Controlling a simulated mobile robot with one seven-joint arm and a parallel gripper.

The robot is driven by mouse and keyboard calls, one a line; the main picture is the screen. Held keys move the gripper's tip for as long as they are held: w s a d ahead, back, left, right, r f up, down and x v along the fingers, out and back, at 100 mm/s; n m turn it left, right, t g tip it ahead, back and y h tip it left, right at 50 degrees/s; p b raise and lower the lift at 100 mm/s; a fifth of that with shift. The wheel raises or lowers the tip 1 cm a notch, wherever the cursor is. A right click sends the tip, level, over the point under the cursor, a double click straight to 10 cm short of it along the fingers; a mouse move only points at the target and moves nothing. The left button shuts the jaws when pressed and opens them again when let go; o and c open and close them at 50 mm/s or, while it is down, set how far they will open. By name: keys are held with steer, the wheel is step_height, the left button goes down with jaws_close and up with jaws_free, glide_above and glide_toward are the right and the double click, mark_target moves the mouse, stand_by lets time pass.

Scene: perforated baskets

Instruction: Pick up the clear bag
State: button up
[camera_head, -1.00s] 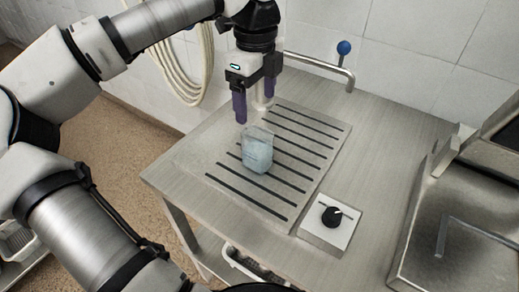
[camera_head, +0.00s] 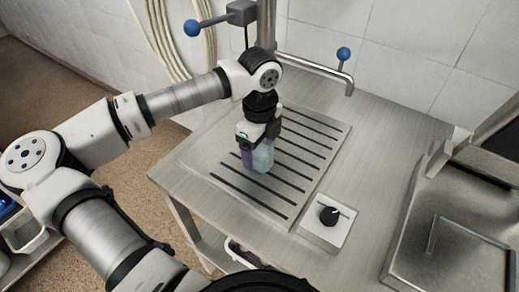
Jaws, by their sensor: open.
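The clear bag (camera_head: 263,158) is a small, pale bluish, see-through pouch standing on the slotted drain panel of the metal counter. My gripper (camera_head: 254,157) points down right at the bag. One purple finger shows at the bag's left side. The other finger is hidden by the gripper body or the bag. The jaws are open, and I cannot tell whether a finger touches the bag. The bag's top is covered by the gripper.
The drain panel (camera_head: 309,146) has several dark slots. A control box with a black knob (camera_head: 329,215) sits at the front right. A metal sink (camera_head: 455,250) is at the right. A tap pipe with a blue ball (camera_head: 343,54) stands behind. The counter between is clear.

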steer(key=shift+f, duration=0.2)
steer(key=c, duration=1.2)
steer(key=shift+r, duration=0.1)
steer(key=shift+c, duration=0.2)
